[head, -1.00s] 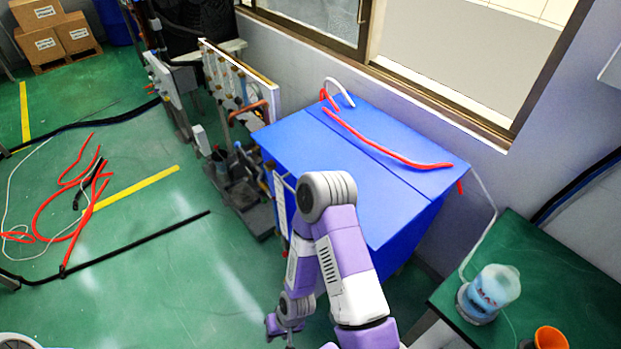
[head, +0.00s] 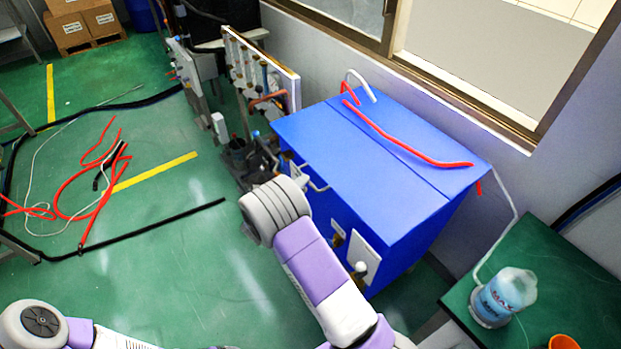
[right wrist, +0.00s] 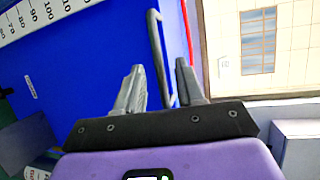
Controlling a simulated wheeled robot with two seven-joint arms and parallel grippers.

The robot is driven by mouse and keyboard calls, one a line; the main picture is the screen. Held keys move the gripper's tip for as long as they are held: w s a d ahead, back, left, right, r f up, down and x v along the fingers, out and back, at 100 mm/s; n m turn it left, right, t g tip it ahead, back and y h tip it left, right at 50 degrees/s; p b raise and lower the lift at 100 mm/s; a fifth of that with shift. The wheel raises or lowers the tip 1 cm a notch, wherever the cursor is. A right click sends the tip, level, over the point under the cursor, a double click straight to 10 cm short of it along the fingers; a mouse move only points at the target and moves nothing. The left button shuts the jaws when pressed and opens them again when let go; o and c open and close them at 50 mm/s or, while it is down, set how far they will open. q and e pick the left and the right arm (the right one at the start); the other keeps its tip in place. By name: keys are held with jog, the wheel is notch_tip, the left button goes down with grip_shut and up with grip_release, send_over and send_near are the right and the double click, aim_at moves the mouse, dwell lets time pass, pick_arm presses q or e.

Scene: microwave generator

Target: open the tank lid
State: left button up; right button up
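The blue tank (head: 405,262) stands against the wall under the window, right of centre in the head view. Its blue lid (head: 355,165) lies flat and closed. A pale bar handle (head: 318,187) sticks out at the lid's front edge, near its left corner. In the right wrist view, my right gripper (right wrist: 160,75) is open, with the grey handle (right wrist: 158,50) showing between its two fingers. I cannot tell whether either finger touches it. In the head view my right forearm hides most of that gripper. My left gripper is out of view.
A red hose (head: 400,142) lies on the tank's top. A pipe panel (head: 262,75) stands left of the tank. A green table (head: 570,275) with a blue-filled jug (head: 505,295) is at the right. Loose hoses (head: 75,195) lie on the open floor at left.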

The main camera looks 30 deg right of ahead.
jog(key=x, duration=0.5)
jog(key=shift+w+d+f+b, duration=0.1)
jog(key=shift+w+d+b, duration=0.05)
jog(key=shift+d+b, duration=0.2)
jog(key=shift+a, duration=0.1)
jog(key=shift+f, duration=0.1)
grip_shut()
